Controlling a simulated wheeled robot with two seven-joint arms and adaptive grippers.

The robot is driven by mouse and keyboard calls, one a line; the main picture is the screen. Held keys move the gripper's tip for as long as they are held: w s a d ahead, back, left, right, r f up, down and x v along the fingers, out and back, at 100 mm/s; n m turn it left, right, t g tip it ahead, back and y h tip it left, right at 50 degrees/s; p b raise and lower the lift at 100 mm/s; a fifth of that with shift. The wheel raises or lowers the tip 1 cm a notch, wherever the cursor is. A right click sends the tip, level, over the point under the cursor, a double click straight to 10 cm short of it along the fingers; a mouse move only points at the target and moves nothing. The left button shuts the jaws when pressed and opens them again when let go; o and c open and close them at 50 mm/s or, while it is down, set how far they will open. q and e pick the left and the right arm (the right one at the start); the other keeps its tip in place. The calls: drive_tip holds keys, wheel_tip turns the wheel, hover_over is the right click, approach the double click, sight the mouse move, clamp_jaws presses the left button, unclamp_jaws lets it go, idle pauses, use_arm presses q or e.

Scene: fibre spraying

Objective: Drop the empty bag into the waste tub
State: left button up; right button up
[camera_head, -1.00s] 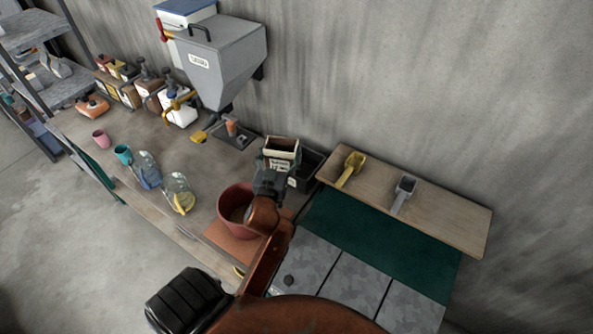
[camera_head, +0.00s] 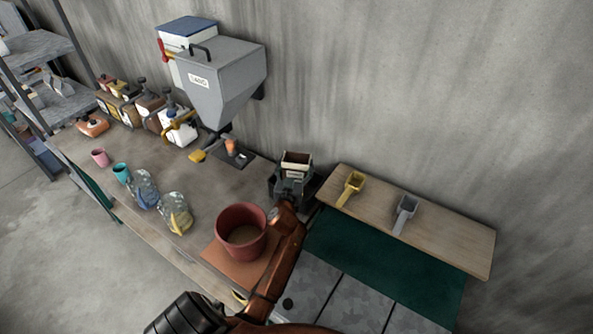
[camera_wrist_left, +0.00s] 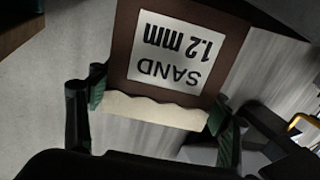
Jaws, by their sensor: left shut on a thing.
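The bag (camera_head: 297,157) is brown with a pale band and stands above the dark waste tub (camera_head: 313,187) by the wall. In the left wrist view its label (camera_wrist_left: 172,52) reads "SAND 1.2 mm", upside down. My left gripper (camera_head: 292,178) is shut on the bag, with one finger at each side of it. The gripper and bag hide much of the tub, so I cannot tell how far the bag is above or within its rim. My right gripper is not in view.
A red bucket (camera_head: 241,209) stands on an orange mat (camera_head: 212,252) in front of the tub. A wooden shelf (camera_head: 450,234) with a yellow scoop (camera_head: 352,186) and a grey scoop (camera_head: 405,211) is to the right. A grey hopper (camera_head: 222,75) hangs at the back left.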

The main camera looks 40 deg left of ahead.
sight(295, 176)
use_arm(q)
wheel_tip(295, 176, down, 3)
drive_tip(key=shift+r, duration=0.15)
drive_tip(key=shift+f+b, duration=0.65)
drive_tip(key=shift+b, duration=0.15)
drive_tip(key=o, duration=1.9)
drive_tip(key=shift+c, duration=0.2)
